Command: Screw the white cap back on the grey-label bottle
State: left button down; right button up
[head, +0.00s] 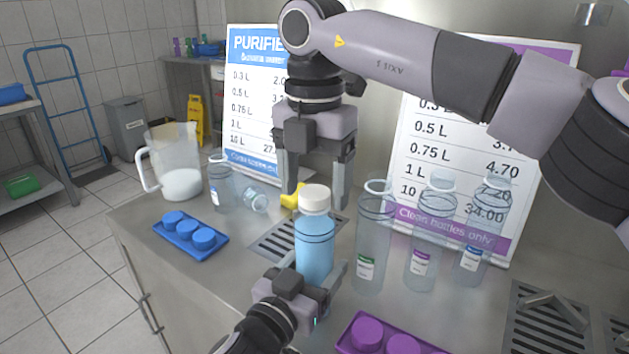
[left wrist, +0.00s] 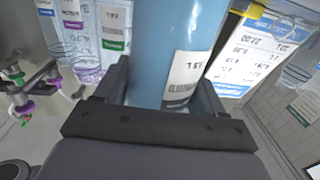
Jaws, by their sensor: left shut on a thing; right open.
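The bottle (head: 314,250) is filled with light blue liquid and stands upright at the middle of the counter. In the left wrist view its label (left wrist: 187,75) is white with a grey band. The white cap (head: 314,197) sits on its mouth; I cannot tell how tightly it is seated. My left gripper (head: 312,272) is shut around the bottle's body, low down; its fingers flank the bottle (left wrist: 165,50) in the left wrist view. My right gripper (head: 315,190) points down from above, open, with its fingertips to either side of the cap in the picture, no contact visible.
A metal drain grate (head: 272,240) lies beside the bottle. Clear bottles (head: 372,240) stand close on the right. A blue cap tray (head: 190,235), a jug (head: 174,165) and a bottle lying down (head: 255,200) are left. A purple cap tray (head: 368,330) is in front.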

jog(key=shift+r, duration=3.7)
pick_arm(q)
grip_release()
jog(key=shift+v, duration=3.6)
pick_arm(e)
jog(key=shift+f, duration=0.1)
